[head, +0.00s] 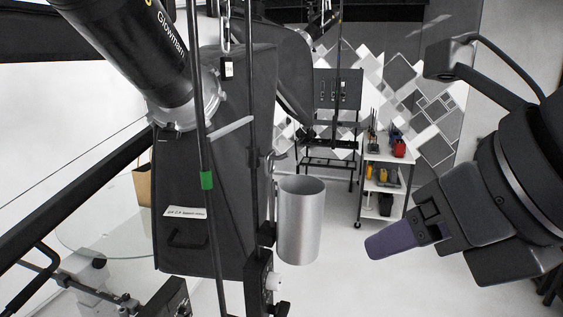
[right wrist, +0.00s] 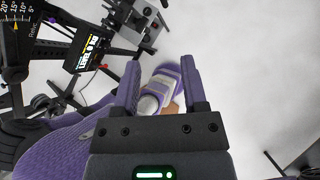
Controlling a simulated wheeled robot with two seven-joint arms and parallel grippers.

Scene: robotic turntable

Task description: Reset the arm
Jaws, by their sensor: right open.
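My right gripper (head: 388,241) is at the right of the head view, held up in the air beside a metal cylinder. Its purple finger points left, and the second finger is not clear there. In the right wrist view my right gripper (right wrist: 160,64) shows two purple fingers apart with nothing held between them. Below and beyond the fingers are a purple and white item and a small tan patch that I cannot identify. My left gripper is not in view.
A silver cylinder (head: 300,222) hangs left of the right gripper. A black softbox (head: 185,240), thin stands and a glass disc (head: 105,228) fill the left. A white shelf cart (head: 385,182) stands behind. Pale floor is clear below the gripper.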

